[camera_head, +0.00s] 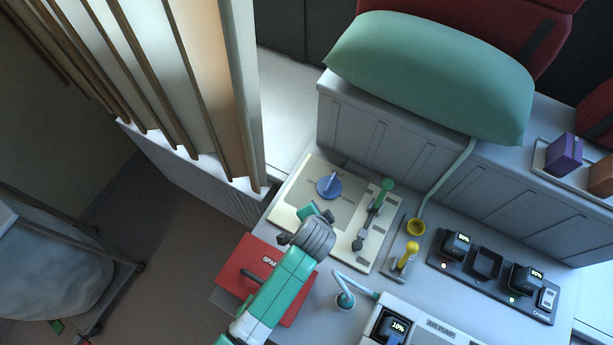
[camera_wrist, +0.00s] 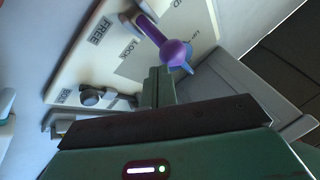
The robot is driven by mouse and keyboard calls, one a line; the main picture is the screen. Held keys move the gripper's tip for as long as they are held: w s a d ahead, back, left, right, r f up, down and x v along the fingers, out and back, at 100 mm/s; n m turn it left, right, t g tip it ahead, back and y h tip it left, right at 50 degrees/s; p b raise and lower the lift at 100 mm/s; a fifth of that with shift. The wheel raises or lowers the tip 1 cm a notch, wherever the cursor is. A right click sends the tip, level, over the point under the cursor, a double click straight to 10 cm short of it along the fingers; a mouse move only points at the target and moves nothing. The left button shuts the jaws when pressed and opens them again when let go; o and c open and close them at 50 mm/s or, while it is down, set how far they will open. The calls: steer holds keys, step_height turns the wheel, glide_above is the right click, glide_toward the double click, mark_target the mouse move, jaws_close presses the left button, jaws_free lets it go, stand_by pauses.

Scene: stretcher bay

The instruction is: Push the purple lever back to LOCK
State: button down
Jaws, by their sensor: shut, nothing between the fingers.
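The purple lever (camera_wrist: 166,42) stands out from the cream panel in the wrist view, its round tip toward the right. A pale blue part shows just behind the tip. The word FREE is left of the lever and LOCK is printed just beside it. My gripper (camera_wrist: 157,86) is shut and empty, its fingertips just below the lever's tip in the picture; I cannot tell whether they touch. In the head view my gripper (camera_head: 316,214) is over the cream panel (camera_head: 290,205). I cannot pick out the purple lever there.
A blue dial (camera_head: 329,187) and a green-handled lever (camera_head: 385,188) are on the panel. A yellow lever (camera_head: 407,256) and charger dock (camera_head: 487,263) are to the right. A red board (camera_head: 262,262) lies left of my arm. A green pillow (camera_head: 430,75) lies behind.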

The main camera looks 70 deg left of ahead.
steer(key=shift+r+p, duration=0.85)
steer(key=w+d+r, duration=0.1)
steer(key=w+r, duration=0.1)
steer(key=r, duration=0.3)
steer(key=w+d+r+p, duration=0.1)
steer(key=w+d+r, duration=0.1)
steer(key=r, duration=0.4)
steer(key=shift+w, duration=0.1)
